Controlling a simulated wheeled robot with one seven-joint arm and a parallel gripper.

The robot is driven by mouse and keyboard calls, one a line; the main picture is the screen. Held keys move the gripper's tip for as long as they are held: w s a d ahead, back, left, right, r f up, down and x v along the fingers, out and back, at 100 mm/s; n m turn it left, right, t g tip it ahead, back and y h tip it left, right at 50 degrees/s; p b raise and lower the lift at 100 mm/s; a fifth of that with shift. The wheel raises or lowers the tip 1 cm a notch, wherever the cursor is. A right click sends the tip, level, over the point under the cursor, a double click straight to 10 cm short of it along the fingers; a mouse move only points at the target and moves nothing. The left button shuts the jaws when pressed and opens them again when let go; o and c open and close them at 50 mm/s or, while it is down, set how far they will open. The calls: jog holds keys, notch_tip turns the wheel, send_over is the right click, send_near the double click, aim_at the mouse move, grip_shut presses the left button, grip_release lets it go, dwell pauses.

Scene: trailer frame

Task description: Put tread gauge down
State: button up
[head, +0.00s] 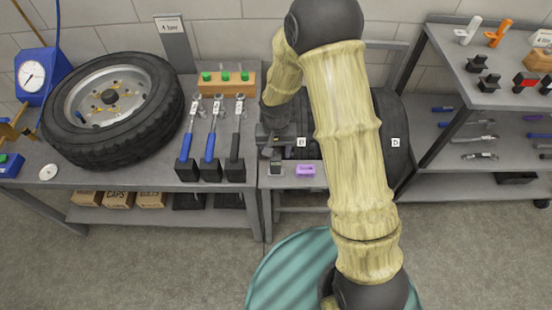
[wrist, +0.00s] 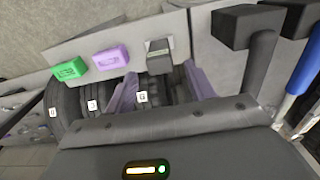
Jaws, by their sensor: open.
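A dark grey block-like gauge (wrist: 159,62) stands on the light grey ledge (wrist: 205,18) and also shows in the head view (head: 276,168). My gripper (wrist: 161,80) is open, with its two purple-grey fingers apart and the gauge lying in line between their tips. I cannot tell whether the fingers still reach around it. In the head view my gripper (head: 276,148) is just behind the gauge. A purple gauge (wrist: 110,57) and a green gauge (wrist: 70,69) lie beside it in a row. The green one is hidden by my arm in the head view.
Black tyres with letter tags (wrist: 92,105) stand behind the ledge. Left of it, a workbench (head: 110,178) holds a large wheel (head: 112,108) and blue and black handled tools in holders (head: 210,172). A shelf rack (head: 480,93) stands on the right.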

jog(key=shift+r, duration=1.65)
jog(key=s+d+r+t, duration=0.2)
jog(key=s+d+r, duration=1)
jog(key=d+r, duration=0.1)
jog(key=shift+s+d+t, duration=0.25)
jog(key=shift+d+t, duration=0.05)
jog(key=shift+d, duration=0.05)
jog(key=shift+r, duration=0.15)
jog(key=p+v, duration=0.2)
jog(key=w+p+v, duration=0.1)
jog(key=p+v, duration=0.2)
jog(key=shift+r+p, duration=0.3)
